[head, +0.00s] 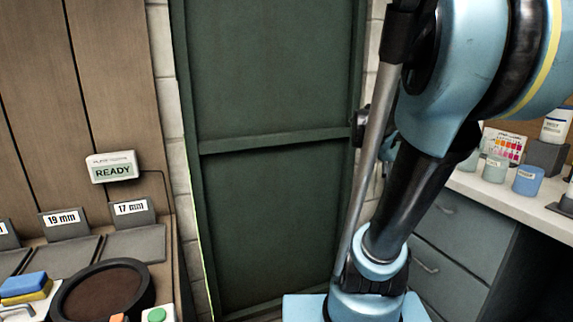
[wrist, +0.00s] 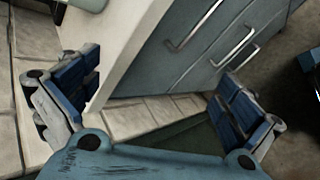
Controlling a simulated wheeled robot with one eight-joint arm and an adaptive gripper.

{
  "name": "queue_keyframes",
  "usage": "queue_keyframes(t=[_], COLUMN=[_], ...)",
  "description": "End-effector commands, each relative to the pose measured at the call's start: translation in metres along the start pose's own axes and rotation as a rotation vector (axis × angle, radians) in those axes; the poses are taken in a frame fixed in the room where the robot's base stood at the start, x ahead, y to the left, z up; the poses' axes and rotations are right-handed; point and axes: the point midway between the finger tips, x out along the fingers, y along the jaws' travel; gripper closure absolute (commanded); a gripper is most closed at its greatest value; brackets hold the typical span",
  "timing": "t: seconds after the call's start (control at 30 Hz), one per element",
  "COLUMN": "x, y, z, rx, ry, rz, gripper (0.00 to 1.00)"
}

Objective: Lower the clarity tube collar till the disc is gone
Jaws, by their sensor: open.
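I see no clarity tube, collar or disc in either view. My gripper (wrist: 158,98) shows in the wrist view with its two blue-padded fingers wide apart and nothing between them. It hangs in the air, with grey drawer fronts and the edge of a pale counter beyond it. In the head view my blue arm fills the right side and hides part of the counter there; the gripper itself does not show in that view.
A dark green door (head: 275,90) stands in the middle. A left bench carries a READY display (head: 114,168), a 19 mm sign (head: 62,219), a 17 mm sign (head: 131,209) and a dark round dish (head: 103,293). A right counter (head: 480,192) holds jars and a colour chart (head: 503,145).

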Motion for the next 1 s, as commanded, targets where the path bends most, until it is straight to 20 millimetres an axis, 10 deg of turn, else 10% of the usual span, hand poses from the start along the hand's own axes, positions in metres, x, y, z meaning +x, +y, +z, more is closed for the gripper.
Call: queue_keyframes(t=[0.53,0.73,1.0], x=[-0.065,-0.082,-0.085], y=[-0.242,-0.282,-0.288], z=[-0.032,-0.039,-0.040], rx=[0.695,0.799,0.817], ry=[0.158,0.142,0.137], rz=[-0.625,-0.761,-0.785], gripper=[0.00,0.00,0.00])
